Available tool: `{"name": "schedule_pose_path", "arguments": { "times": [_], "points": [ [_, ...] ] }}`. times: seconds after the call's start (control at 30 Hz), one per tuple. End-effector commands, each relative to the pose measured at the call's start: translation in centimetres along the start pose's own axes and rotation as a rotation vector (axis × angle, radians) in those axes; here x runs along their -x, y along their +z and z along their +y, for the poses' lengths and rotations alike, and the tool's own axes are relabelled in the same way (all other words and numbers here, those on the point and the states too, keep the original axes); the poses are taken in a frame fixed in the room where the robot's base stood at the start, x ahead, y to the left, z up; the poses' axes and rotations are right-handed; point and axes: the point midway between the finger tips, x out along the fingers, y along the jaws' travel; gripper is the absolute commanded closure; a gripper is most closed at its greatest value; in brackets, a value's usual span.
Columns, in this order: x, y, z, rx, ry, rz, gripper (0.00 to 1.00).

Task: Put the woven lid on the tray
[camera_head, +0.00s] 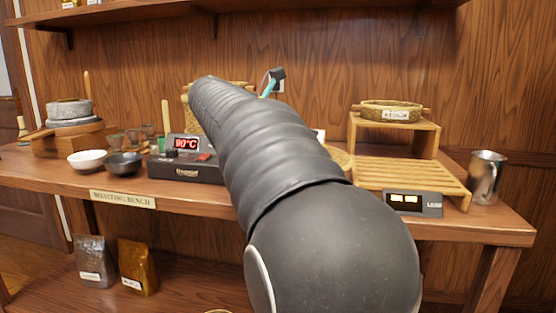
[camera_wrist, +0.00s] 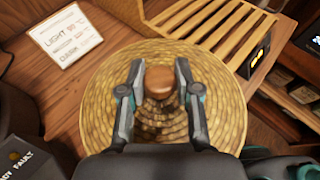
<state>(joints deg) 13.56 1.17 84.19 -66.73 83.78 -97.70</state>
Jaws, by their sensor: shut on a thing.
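The round woven lid (camera_wrist: 100,105) fills the middle of the wrist view, with a brown wooden knob (camera_wrist: 160,82) at its centre. My gripper (camera_wrist: 160,85) is shut on this knob, one finger on each side. In the head view my arm hides the gripper and most of the lid; a sliver of woven edge (camera_head: 343,158) shows right of the arm. A round woven tray with side handles (camera_head: 392,112) and a label sits on a wooden stand at the right. I cannot tell whether the lid touches the bench.
A slatted wooden rack (camera_head: 412,175) with a display box (camera_head: 413,203) stands right of the lid. A metal cup (camera_head: 487,177) is at the far right. A black 90°C heater (camera_head: 185,167) and bowls (camera_head: 124,163) stand left.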

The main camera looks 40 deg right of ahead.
Motion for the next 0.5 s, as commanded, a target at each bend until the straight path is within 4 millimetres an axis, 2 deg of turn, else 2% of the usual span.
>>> {"name": "schedule_pose_path", "arguments": {
  "times": [0.1, 0.2, 0.33, 0.5],
  "points": [
    [-1.2, -1.1, 2.4, 0.002, -0.002, 0.0, 1.0],
    [-1.9, -1.8, 3.9, 0.001, -0.001, 0.0, 1.0],
    [-2.5, -2.4, 5.1, -0.001, -0.001, 0.0, 1.0],
    [-3.0, -3.3, 5.5, 0.001, -0.001, 0.0, 1.0]
  ]
}}
